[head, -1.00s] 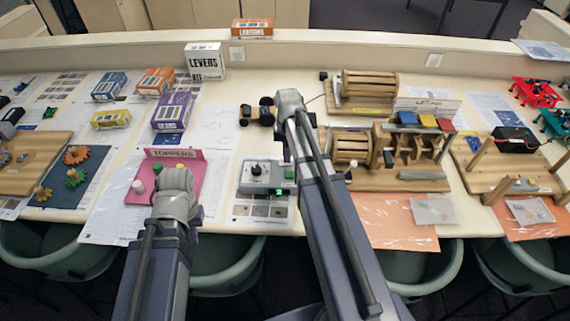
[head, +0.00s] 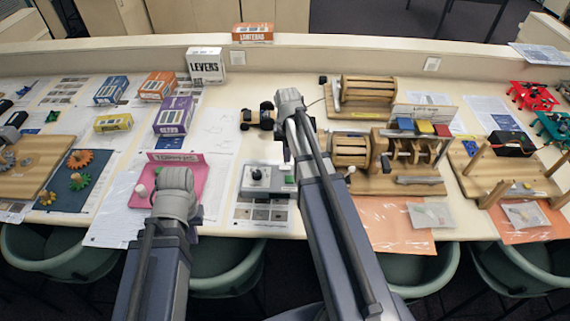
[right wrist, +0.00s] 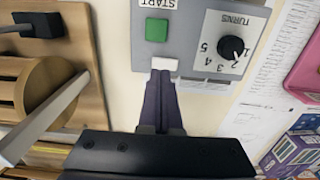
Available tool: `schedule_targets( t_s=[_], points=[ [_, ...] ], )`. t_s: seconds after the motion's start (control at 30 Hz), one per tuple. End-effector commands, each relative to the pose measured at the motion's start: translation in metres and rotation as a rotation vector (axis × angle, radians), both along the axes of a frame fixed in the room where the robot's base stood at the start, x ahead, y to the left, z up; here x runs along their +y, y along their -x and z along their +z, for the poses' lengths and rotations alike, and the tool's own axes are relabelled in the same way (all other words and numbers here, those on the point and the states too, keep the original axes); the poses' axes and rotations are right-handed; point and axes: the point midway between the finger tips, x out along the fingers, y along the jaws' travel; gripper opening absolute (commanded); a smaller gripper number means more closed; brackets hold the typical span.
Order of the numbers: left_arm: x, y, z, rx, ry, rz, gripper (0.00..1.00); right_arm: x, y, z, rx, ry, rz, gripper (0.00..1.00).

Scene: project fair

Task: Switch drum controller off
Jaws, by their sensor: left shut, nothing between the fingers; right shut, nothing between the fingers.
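The drum controller (head: 263,178) is a grey box on the table in the middle of the head view, with a black knob on top. In the right wrist view the controller (right wrist: 190,40) shows a green START button (right wrist: 156,30), a black TURNS dial (right wrist: 231,47) and a small white switch (right wrist: 164,64) at its edge. My right gripper (right wrist: 160,76) is shut and empty, its fingertips right at the white switch; contact is hard to tell. My left gripper (head: 174,180) is over the pink Toppers board, its fingers hidden from the head view.
The pink Toppers board (head: 194,172) lies left of the controller. A wooden drum machine (head: 352,150) stands to its right, with another wooden drum (head: 368,88) behind. The Levers box (head: 206,66) and other small boxes stand at the back left.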

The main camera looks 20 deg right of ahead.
Motion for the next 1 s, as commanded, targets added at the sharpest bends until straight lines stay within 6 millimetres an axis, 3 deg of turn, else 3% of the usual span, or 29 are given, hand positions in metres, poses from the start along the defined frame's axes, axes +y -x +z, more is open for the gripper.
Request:
schedule_targets(
  t_s=[0.43, 1.0],
  points=[
    [0.000, 0.000, 0.038, 0.000, 0.001, 0.002, 0.00, 0.000, 0.000, 0.038, 0.000, 0.000, 0.000, 0.00],
    [0.000, 0.000, 0.038, 0.000, 0.001, 0.003, 0.00, 0.002, 0.001, 0.038, 0.000, 0.000, 0.003, 0.00]
  ],
)
